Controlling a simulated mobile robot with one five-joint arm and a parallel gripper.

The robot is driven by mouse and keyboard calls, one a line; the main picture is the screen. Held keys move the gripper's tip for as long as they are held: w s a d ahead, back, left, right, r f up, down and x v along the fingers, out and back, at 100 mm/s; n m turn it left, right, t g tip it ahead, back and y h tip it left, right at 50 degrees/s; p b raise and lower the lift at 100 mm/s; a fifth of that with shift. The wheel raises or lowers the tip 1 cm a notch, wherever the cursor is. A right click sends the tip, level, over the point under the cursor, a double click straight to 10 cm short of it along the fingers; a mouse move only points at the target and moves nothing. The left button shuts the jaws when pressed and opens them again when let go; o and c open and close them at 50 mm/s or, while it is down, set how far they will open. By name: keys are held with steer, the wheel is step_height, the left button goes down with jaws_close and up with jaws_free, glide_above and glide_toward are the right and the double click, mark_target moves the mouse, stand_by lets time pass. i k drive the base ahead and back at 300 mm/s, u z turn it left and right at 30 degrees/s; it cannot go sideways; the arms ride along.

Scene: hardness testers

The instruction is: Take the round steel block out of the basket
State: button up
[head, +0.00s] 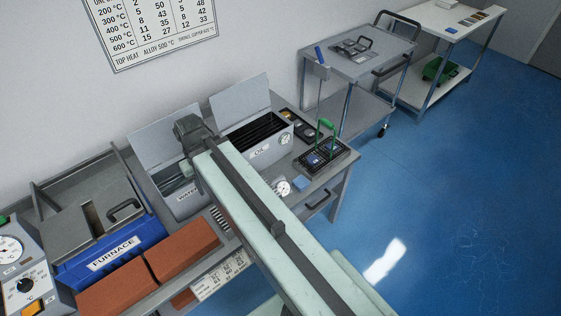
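A small dark basket (323,160) with an upright green handle (327,131) stands on the right end of the bench. Dark, bluish-topped pieces show inside it. I cannot tell which of them, if any, is the round steel block. My pale green arm reaches from the lower right across the bench. Its dark end, with my gripper (191,150), is over the area of the water tank (188,203), well left of the basket. The fingertips cannot be made out, so I cannot see whether they are open or hold anything.
The oil tank (262,146) with a raised lid stands between my arm's end and the basket. A blue furnace (112,252) and orange bricks (183,250) are at left. A grey cart (358,62) and white shelf table (452,20) stand at the back right. Blue floor is clear.

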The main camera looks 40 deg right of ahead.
mark_target(312, 160)
steer(key=u, duration=1.65)
steer(key=k, duration=1.65)
steer(key=z, duration=0.5)
steer(key=i, duration=1.5)
steer(key=u, duration=0.1)
